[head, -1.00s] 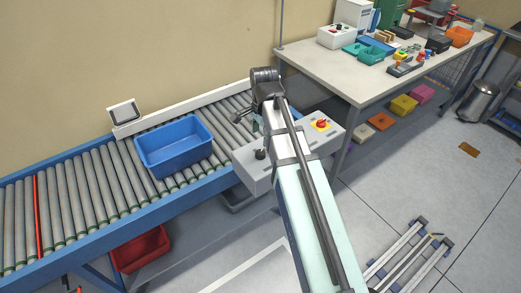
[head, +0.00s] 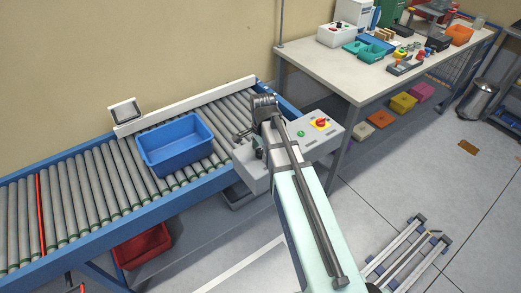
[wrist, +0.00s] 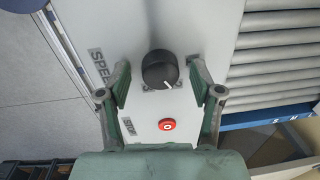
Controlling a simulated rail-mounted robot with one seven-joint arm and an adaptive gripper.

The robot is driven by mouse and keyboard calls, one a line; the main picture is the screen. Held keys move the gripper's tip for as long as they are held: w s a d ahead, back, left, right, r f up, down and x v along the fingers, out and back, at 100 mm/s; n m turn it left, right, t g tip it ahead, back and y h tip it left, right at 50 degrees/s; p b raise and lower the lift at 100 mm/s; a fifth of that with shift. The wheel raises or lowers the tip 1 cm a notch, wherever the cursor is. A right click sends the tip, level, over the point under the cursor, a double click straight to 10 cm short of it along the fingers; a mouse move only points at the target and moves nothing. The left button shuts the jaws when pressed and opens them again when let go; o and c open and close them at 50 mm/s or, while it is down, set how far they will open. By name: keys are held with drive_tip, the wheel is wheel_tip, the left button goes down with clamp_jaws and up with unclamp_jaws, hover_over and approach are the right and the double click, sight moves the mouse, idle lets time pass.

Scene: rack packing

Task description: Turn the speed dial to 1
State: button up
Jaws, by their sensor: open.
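The speed dial (wrist: 160,69) is a round black knob with a white pointer line, on the grey control box (wrist: 217,20). The pointer line aims toward the lower right in the wrist view. My gripper (wrist: 159,76) is open, with one green finger on each side of the dial and visible gaps between. "SPEED" lettering (wrist: 100,66) is partly hidden behind the left finger. In the head view the control box (head: 315,138) stands at the conveyor's end, and my gripper (head: 258,148) is over its left part, where I cannot make out the dial clearly. The scale numbers are not readable.
A red stop button (wrist: 167,124) sits on the box near the dial. A blue tote (head: 175,145) rests on the roller conveyor (head: 100,185). A workbench (head: 350,80) stands behind right.

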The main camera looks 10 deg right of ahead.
drive_tip(key=c, duration=1.1)
drive_tip(key=shift+c, duration=0.2)
drive_tip(key=shift+n, duration=0.4)
drive_tip(key=n, duration=0.4)
drive_tip(key=shift+n+p, duration=0.3)
drive_tip(key=n, duration=0.5)
drive_tip(key=shift+d+n+g+y, duration=0.1)
drive_tip(key=shift+n+g+y, duration=0.2)
drive_tip(key=shift+n, duration=0.1)
